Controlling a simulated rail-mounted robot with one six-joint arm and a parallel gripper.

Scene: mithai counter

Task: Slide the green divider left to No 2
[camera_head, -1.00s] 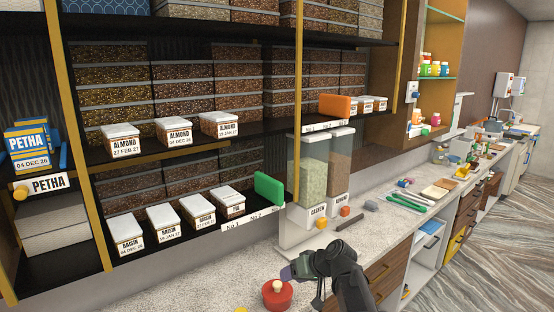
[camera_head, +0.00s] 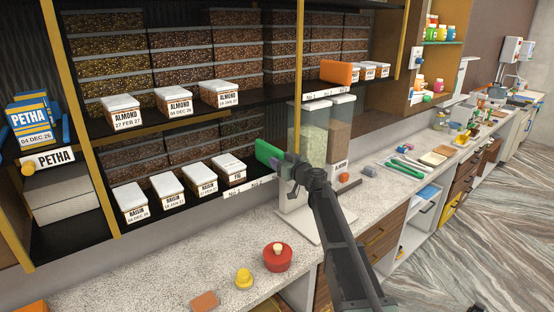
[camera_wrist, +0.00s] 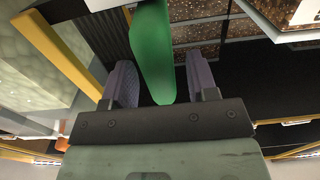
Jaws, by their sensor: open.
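The green divider (camera_head: 267,152) stands upright on the lower shelf, near the right end of the white label strip (camera_head: 243,188). My gripper (camera_head: 288,170) is at the divider's right side in the head view and covers part of it. In the wrist view my gripper (camera_wrist: 161,82) is open, with the green divider (camera_wrist: 152,50) between its two fingers. The strip's numbers are small; No 1 is at the left, and my gripper is near the right end.
A FIG box (camera_head: 230,168) stands just left of the divider, with several RAISIN boxes further left. Clear dispensers (camera_head: 312,130) stand close behind my gripper. An orange divider (camera_head: 339,72) is on the shelf above. A red pot (camera_head: 277,257) sits on the counter below.

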